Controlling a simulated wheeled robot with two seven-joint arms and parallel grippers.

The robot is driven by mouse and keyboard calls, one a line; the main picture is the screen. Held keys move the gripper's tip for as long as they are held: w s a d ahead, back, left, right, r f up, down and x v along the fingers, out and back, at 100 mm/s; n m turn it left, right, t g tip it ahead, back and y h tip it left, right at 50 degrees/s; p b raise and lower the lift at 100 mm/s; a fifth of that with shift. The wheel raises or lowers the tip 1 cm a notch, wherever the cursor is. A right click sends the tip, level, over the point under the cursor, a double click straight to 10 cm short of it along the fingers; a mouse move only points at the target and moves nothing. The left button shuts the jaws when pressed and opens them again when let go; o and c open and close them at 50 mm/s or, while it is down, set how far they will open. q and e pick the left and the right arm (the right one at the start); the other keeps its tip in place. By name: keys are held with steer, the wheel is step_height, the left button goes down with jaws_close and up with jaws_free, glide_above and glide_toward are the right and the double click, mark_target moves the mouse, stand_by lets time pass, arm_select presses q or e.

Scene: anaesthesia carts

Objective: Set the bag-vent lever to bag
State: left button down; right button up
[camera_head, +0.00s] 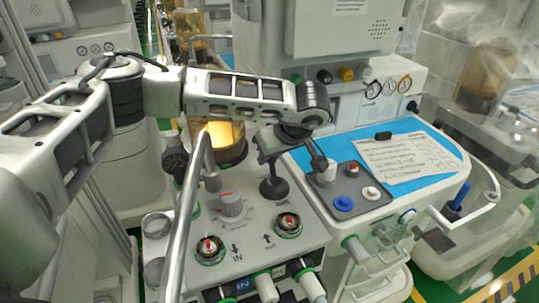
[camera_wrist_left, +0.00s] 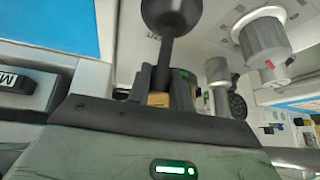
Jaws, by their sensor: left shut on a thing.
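The bag-vent lever (camera_head: 273,188) is a black stem with a rounded black base, standing on the white machine top in the head view. In the left wrist view the lever (camera_wrist_left: 172,18) comes down from the top edge, with its stem running in between my fingers. My left gripper (camera_wrist_left: 160,92) is shut on the stem; it also shows from above in the head view (camera_head: 270,150). The lever's gripped end is mostly hidden by the fingers. Small lettering by the base is not readable. My right gripper is not in view.
A grey dial (camera_head: 231,204) stands left of the lever. Two valves with red marks, one (camera_head: 289,223) near the lever, lie in front. A shiny metal pipe (camera_head: 187,215) rises at the left. A grey tray (camera_head: 350,185) with coloured caps and a paper sheet (camera_head: 405,158) lie to the right.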

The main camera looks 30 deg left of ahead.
mark_target(272, 161)
arm_select(q)
steer(key=shift+s+d+t+y+b, duration=0.3)
steer(key=shift+d+t+y+b, duration=0.1)
steer(key=shift+t+y+b, duration=0.15)
steer(key=shift+s+d+r+t+y+b, duration=0.1)
steer(key=shift+s+d+t+y+b, duration=0.4)
steer(key=shift+y+b, duration=0.4)
steer(key=shift+s+d+t+y+b, duration=0.15)
steer(key=shift+d+t+y+b, duration=0.1)
steer(key=shift+t+y+b, duration=0.3)
steer(key=shift+r, duration=0.1)
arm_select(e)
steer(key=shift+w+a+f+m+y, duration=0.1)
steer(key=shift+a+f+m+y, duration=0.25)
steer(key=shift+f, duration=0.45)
arm_select(q)
steer(key=shift+s+d, duration=0.1)
steer(key=c, duration=1.3)
jaws_free()
steer(key=shift+o, duration=0.2)
